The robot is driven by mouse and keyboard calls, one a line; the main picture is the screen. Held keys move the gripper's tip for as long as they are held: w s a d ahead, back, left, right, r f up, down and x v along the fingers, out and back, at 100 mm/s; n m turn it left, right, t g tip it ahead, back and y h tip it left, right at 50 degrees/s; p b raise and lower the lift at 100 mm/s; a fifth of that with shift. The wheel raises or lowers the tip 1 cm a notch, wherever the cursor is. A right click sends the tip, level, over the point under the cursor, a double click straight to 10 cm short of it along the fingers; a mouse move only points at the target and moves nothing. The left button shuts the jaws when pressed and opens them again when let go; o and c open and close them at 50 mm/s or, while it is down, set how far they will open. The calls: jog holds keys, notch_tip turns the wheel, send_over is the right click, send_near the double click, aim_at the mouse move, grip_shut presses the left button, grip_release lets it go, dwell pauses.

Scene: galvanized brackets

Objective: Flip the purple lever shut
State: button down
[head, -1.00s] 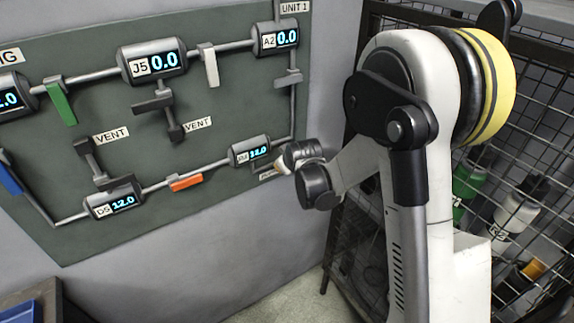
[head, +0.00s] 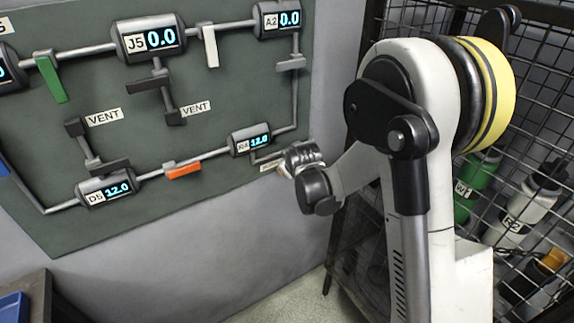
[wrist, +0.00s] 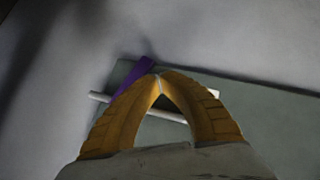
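The purple lever (wrist: 132,77) shows in the wrist view, just left of my fingertips. It slants up and right from a pale pipe (wrist: 99,97) on the green panel. My gripper (wrist: 159,77) has its two yellow fingers meeting at the tips, with nothing seen between them. The tips are beside the lever's upper end; I cannot tell if they touch it. In the head view my wrist is at the panel's lower right corner, by the R4 gauge (head: 251,140). The purple lever does not show there; my arm may hide it.
The green panel (head: 230,100) also carries a green lever (head: 50,78), a white lever (head: 210,46), an orange lever (head: 184,171) and dark vent levers. A wire mesh rack (head: 545,90) with bottles stands right of my arm. A blue bin (head: 12,308) is at lower left.

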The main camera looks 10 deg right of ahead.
dwell(0.3)
jog(key=shift+r+p, duration=0.6)
jog(key=shift+r, duration=0.15)
